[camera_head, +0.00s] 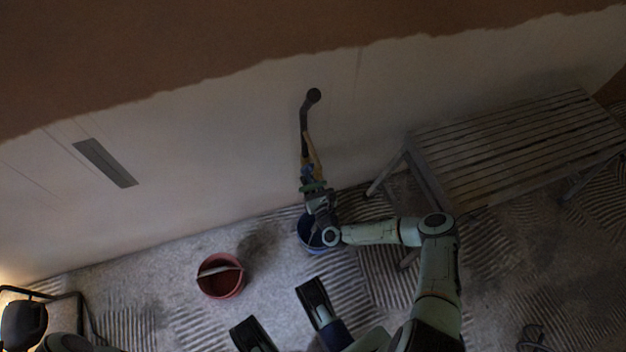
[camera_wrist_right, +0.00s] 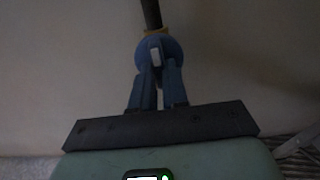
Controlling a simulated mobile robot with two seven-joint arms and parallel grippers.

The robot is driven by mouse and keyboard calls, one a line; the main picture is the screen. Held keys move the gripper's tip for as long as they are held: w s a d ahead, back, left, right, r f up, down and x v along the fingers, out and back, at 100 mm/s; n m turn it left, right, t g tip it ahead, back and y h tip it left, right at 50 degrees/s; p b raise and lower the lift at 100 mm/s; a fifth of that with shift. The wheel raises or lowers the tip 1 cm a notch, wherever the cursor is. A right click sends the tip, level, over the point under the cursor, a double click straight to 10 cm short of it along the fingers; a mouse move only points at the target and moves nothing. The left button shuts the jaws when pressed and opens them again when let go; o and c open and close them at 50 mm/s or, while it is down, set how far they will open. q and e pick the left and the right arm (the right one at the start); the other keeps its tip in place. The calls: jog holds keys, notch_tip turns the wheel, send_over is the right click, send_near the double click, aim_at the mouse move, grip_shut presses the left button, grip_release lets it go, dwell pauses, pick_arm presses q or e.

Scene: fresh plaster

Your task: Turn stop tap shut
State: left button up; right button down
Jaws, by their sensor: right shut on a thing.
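The stop tap (camera_head: 307,171) sits on a dark pipe (camera_head: 304,120) that runs down the plastered wall. In the right wrist view the tap has a round blue body (camera_wrist_right: 172,50) below a brass-coloured collar, with a small pale lever (camera_wrist_right: 155,52) in front. My right gripper (camera_head: 312,184) reaches up to the tap from below. In the right wrist view its two blue fingers (camera_wrist_right: 158,76) are close together at the pale lever and shut on it. Their tips partly hide the tap.
A blue bucket (camera_head: 305,233) stands on the floor under the tap, partly hidden by my right arm. A red bucket (camera_head: 221,284) stands to its left. A slatted bench (camera_head: 520,150) stands at the right. A grey plate (camera_head: 105,163) is on the wall.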

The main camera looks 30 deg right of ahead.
jog(key=shift+a, duration=0.1)
jog(key=c, duration=1.1)
grip_release()
jog(key=shift+c, duration=0.2)
pick_arm(q)
jog(key=w+r+t+p, duration=0.2)
jog(key=w+r+p, duration=0.1)
jog(key=w, duration=0.3)
jog(key=shift+w+d+r, duration=0.25)
jog(key=shift+d+r, duration=0.05)
jog(key=shift+d, duration=0.1)
pick_arm(e)
jog(key=v, duration=1.3)
jog(key=shift+s, duration=0.25)
